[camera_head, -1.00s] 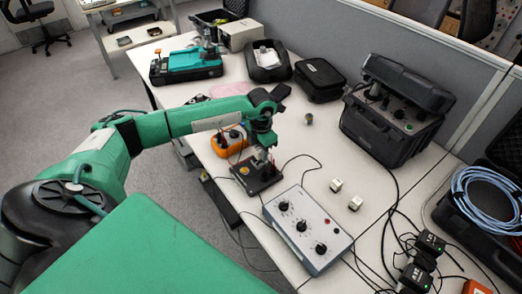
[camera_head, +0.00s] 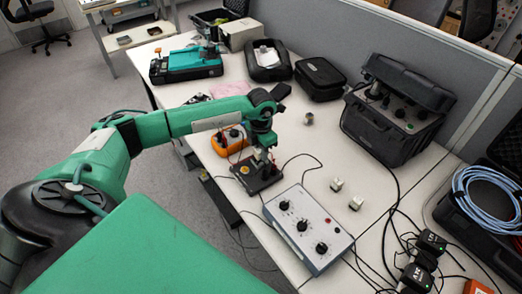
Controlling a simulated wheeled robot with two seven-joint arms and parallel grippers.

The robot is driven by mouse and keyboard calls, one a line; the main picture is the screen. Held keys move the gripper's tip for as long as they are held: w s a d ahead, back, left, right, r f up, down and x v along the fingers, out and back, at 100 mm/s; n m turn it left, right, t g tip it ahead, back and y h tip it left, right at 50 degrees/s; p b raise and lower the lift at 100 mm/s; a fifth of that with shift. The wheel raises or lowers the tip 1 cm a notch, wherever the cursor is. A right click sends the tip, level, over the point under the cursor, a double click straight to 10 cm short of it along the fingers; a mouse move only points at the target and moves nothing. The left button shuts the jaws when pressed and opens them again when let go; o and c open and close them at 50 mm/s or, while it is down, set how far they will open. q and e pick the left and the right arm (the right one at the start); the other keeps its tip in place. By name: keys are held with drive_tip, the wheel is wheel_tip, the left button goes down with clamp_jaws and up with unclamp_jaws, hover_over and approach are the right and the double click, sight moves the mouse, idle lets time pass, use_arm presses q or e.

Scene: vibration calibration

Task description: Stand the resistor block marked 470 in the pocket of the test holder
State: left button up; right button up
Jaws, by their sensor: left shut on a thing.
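My left gripper (camera_head: 262,155) points down over the dark test holder (camera_head: 258,184), which lies on the white table. The gripper is shut on a small block that is mostly hidden by the fingers, so its marking cannot be read. I cannot tell whether the block is in the holder's pocket or just above it. Two small white blocks, a nearer one (camera_head: 355,203) and a farther one (camera_head: 336,184), stand on the table to the right; their markings are too small to read. My right gripper is not in view.
A grey control box with knobs (camera_head: 307,228) stands just right of the holder. An orange meter (camera_head: 229,141) is behind it. Cables cross the table at right near a black case (camera_head: 393,115). A small metal cylinder (camera_head: 309,118) stands in the clear middle area.

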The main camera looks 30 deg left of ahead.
use_arm(q)
drive_tip(key=shift+s+a+f+b, duration=0.1)
drive_tip(key=shift+f+b, duration=0.2)
drive_tip(key=shift+f, duration=0.1)
drive_tip(key=shift+s+a+f+b, duration=0.1)
drive_tip(key=shift+a+f+b, duration=0.1)
drive_tip(key=shift+f+b, duration=0.25)
drive_tip(key=o, duration=1.5)
drive_tip(key=shift+w+d+r+p, duration=0.2)
drive_tip(key=shift+r+p, duration=0.35)
drive_tip(key=shift+r, duration=0.3)
drive_tip(key=shift+w+d+r+p, duration=0.1)
drive_tip(key=shift+d+r+p, duration=0.1)
drive_tip(key=shift+r+p, duration=0.5)
drive_tip(key=shift+s+a+r+p, duration=0.1)
drive_tip(key=shift+r+p, duration=1.35)
drive_tip(key=shift+r, duration=1.25)
